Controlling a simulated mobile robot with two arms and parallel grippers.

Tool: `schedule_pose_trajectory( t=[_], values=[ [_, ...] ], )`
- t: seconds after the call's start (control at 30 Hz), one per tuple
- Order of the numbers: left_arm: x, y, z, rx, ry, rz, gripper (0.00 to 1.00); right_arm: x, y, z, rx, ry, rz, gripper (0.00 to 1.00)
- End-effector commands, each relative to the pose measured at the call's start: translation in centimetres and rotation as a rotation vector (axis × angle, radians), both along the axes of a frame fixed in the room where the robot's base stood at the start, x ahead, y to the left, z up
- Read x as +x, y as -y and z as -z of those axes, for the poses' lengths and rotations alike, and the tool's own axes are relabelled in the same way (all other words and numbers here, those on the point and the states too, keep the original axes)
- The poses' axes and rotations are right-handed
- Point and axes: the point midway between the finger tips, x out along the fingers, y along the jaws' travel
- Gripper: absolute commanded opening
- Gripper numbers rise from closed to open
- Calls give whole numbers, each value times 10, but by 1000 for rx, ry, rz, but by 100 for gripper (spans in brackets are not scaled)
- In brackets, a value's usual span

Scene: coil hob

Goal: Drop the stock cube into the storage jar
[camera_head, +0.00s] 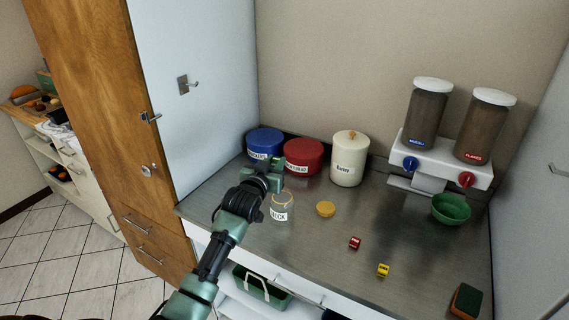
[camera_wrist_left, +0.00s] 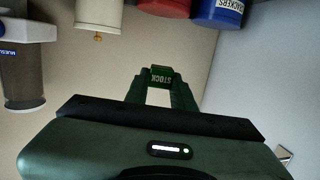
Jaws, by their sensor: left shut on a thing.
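The storage jar (camera_head: 281,208) is a small clear jar labelled STOCK, standing open on the steel worktop in the head view. Its yellow round lid (camera_head: 325,209) lies beside it to the right. My left gripper (camera_head: 277,172) is just above and behind the jar's mouth in the head view, and my arm hides part of the jar's left side. In the left wrist view the stock cube (camera_wrist_left: 161,76), green and labelled STOCK, is held between the fingertips of my left gripper (camera_wrist_left: 161,82). In the head view I cannot clearly separate the cube from the green gripper. My right gripper is not in view.
Behind stand a blue canister (camera_head: 265,144), a red canister (camera_head: 304,156) and a cream canister (camera_head: 349,160). A red cube (camera_head: 354,243) and a yellow cube (camera_head: 383,270) lie in front. A dispenser (camera_head: 440,160), green bowl (camera_head: 451,209) and sponge (camera_head: 466,301) are right.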

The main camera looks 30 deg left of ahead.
Motion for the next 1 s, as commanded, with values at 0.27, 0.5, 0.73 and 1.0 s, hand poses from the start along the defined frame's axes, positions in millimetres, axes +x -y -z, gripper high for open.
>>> schedule_pose_trajectory(
  t=[0.27, 0.5, 0.73, 1.0],
  values=[
    [0, 0, 36, 1, -1, 0, 0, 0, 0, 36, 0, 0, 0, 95],
    [0, 1, 56, 2, 0, 1, 0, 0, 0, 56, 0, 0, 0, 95],
    [0, 1, 55, 2, 0, 1, 0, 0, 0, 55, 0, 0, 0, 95],
    [0, 1, 55, 1, 0, 1, 50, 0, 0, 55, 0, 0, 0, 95]
  ],
)
